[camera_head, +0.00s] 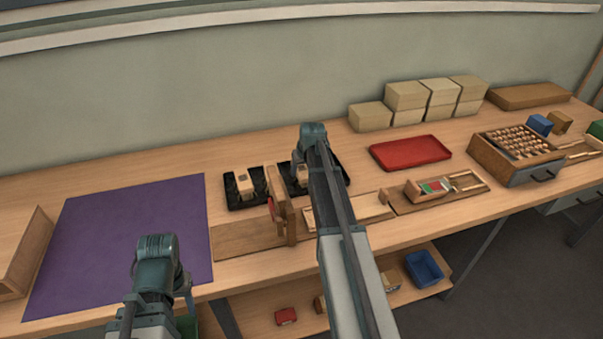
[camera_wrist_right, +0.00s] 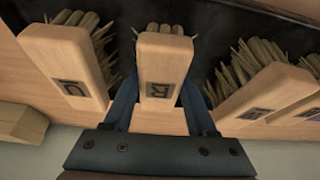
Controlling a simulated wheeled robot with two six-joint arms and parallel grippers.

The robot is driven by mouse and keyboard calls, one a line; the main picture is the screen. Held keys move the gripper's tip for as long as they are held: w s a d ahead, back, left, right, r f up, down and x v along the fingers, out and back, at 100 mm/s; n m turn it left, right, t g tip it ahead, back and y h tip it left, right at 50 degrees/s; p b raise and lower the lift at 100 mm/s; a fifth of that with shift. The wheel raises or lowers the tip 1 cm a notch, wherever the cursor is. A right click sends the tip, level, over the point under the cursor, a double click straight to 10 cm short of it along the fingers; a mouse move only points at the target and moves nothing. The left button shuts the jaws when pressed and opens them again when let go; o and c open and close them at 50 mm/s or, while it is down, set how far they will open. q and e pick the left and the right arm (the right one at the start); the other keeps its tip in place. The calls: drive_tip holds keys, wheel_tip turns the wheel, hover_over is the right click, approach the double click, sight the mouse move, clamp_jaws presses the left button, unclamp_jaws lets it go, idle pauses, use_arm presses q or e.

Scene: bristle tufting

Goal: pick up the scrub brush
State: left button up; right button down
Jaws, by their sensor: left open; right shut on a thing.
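Several scrub brushes with pale wooden blocks and bristle tufts are in the right wrist view. The middle brush (camera_wrist_right: 166,52) carries a dark, R-like mark and sits between the fingers of my right gripper (camera_wrist_right: 160,98), which is shut on it. A brush with a U-like mark (camera_wrist_right: 68,62) is on its left and another marked brush (camera_wrist_right: 262,90) on its right. The head view shows my right gripper (camera_head: 304,165) over the right black tray (camera_head: 338,178), partly hiding it. I cannot tell whether the held brush is clear of the tray. My left gripper (camera_head: 158,262) is open and empty.
A left black tray (camera_head: 236,202) holds a block, beside an upright wooden fixture (camera_head: 282,205). A red tray (camera_head: 410,152), stacked pale boxes (camera_head: 405,95) and a wooden drawer box (camera_head: 505,160) stand to the right. The purple mat (camera_head: 115,235) is bare.

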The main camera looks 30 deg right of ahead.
sight(302, 168)
drive_tip(key=shift+r, duration=0.2)
wheel_tip(302, 168, up, 2)
drive_tip(key=p, duration=0.2)
drive_tip(key=shift+r+p, duration=0.1)
drive_tip(key=shift+p, duration=0.2)
wheel_tip(302, 168, up, 2)
drive_tip(key=shift+p, duration=0.95)
drive_tip(key=s+a, duration=0.1)
drive_tip(key=s, duration=0.4)
drive_tip(key=s+a, duration=0.2)
drive_tip(key=s, duration=0.3)
drive_tip(key=s+a+r+p, duration=0.1)
drive_tip(key=s, duration=0.4)
drive_tip(key=shift+s+a, duration=0.2)
drive_tip(key=shift+a, duration=0.1)
